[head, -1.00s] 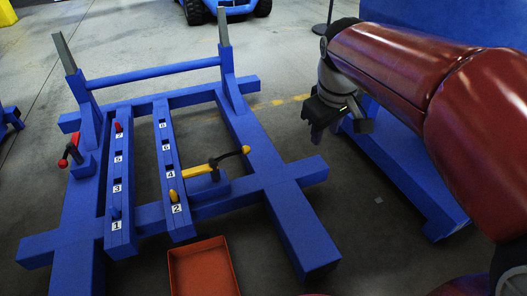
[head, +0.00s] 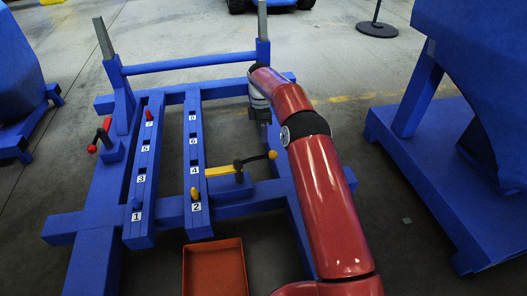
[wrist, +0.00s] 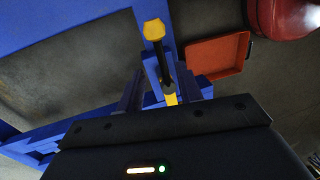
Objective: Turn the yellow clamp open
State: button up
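The yellow clamp (head: 220,171) sits on the right side of the blue frame, its yellow bar pointing left to the numbered rail near label 4. Its dark lever reaches right to a round knob (head: 272,155). In the wrist view the knob (wrist: 154,30) is yellow, on a black lever (wrist: 163,62), with part of the yellow bar below. My gripper (wrist: 158,84) is open, a dark finger showing on each side of the lever's line; I cannot tell whether either touches. In the head view my gripper (head: 262,117) is above and behind the clamp, its fingertips unclear.
A red-knobbed clamp (head: 104,140) stands at the frame's left. Two numbered rails hold a red peg (head: 149,115), a blue peg (head: 136,204) and a yellow peg (head: 195,193). An orange tray (head: 239,262) lies in front. A blue structure (head: 405,150) stands to the right.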

jog(key=f, duration=0.2)
jog(key=s+f, duration=0.1)
jog(key=f, duration=0.5)
jog(key=shift+s+d+f, duration=0.1)
jog(key=shift+s+f, duration=0.05)
jog(key=shift+s, duration=0.05)
grip_shut()
